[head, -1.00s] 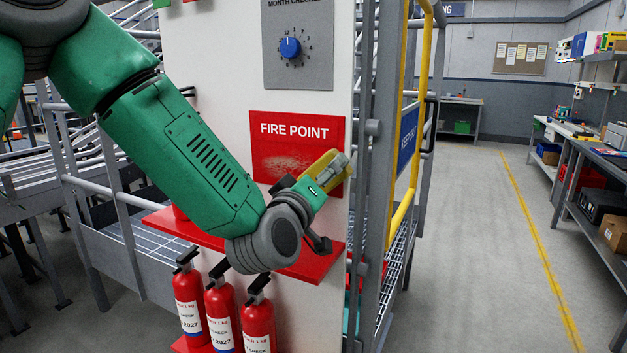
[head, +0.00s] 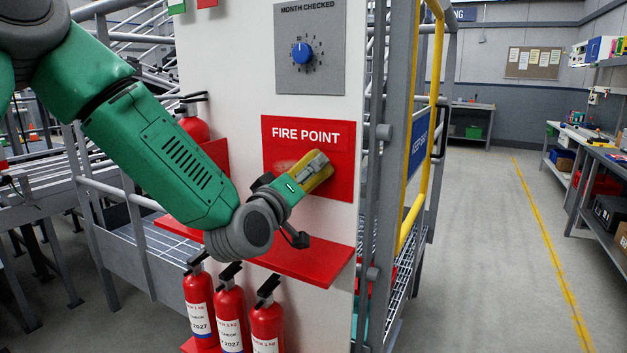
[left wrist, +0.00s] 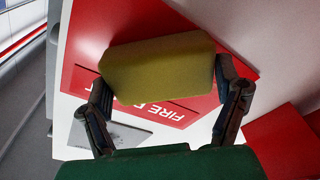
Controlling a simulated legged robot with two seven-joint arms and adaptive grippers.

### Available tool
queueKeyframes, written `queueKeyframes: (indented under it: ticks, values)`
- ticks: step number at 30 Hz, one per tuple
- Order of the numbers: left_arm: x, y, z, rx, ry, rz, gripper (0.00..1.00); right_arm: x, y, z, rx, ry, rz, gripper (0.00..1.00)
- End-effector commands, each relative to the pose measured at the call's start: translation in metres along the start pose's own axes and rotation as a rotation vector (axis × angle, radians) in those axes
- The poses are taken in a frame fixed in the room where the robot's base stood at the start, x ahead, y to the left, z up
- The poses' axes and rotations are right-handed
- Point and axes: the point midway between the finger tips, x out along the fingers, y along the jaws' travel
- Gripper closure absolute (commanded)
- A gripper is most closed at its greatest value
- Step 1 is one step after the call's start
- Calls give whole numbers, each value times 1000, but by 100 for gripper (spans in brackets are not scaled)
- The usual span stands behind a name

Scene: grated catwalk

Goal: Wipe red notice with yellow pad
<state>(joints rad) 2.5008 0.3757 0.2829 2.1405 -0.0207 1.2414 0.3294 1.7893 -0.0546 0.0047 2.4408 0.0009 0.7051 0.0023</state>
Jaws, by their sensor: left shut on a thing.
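The red notice (head: 338,147) with white "FIRE POINT" lettering is on the white panel in the head view. Its lower part lies partly behind my left gripper. My left gripper (head: 312,170) is shut on the yellow pad (head: 322,180) and holds it over the notice's lower middle. In the left wrist view the pad (left wrist: 158,68) sits between the two fingers, in front of the red notice (left wrist: 195,100). I cannot tell whether the pad touches the surface. A faint pale smear shows left of the pad. My right gripper is not in view.
A red shelf (head: 300,262) juts out below the notice, and several red extinguishers (head: 230,318) stand beneath it. A grey dial plate (head: 310,50) with a blue knob is above. A yellow rail (head: 428,160) stands to the right. The floor further right is clear.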

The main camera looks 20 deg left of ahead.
Motion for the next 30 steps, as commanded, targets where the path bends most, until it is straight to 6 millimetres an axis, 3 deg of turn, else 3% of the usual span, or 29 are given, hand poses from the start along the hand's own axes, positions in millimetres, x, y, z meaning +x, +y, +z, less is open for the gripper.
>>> queueKeyframes:
  ticks: [30]
  values:
    - [2, -42, -43, -1, 3, -1, 39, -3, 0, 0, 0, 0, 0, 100]
